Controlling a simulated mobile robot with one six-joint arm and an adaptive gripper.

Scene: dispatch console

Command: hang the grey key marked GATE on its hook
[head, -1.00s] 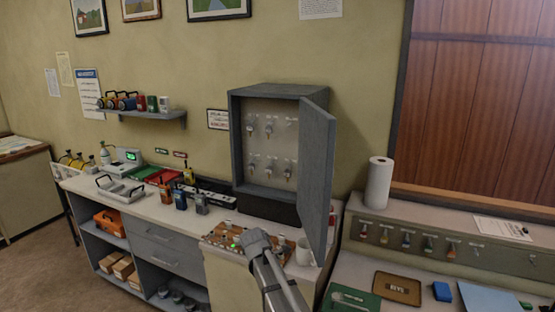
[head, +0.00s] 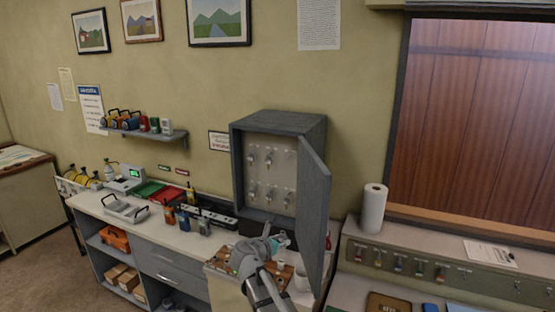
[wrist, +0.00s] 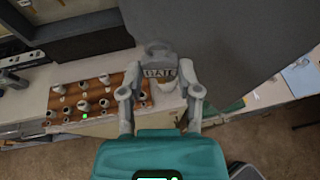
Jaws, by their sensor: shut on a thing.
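My gripper (head: 277,240) is in front of the lower part of an open grey key cabinet (head: 237,172). In the wrist view my gripper (wrist: 160,82) is shut on a grey key (wrist: 158,50) with a lettered tag; the letters are upside down and look like GATE. The key points away from the palm, toward the cabinet side. Inside the cabinet, several keys (head: 268,157) hang in two rows on a pale back panel. The upper right place looks emptier, but it is too small to be sure.
The cabinet door (head: 315,210) stands open on the right, close to my gripper. Below are a wooden board with pegs (wrist: 95,100) and a white mug (head: 302,280). A paper roll (head: 373,208) stands further right.

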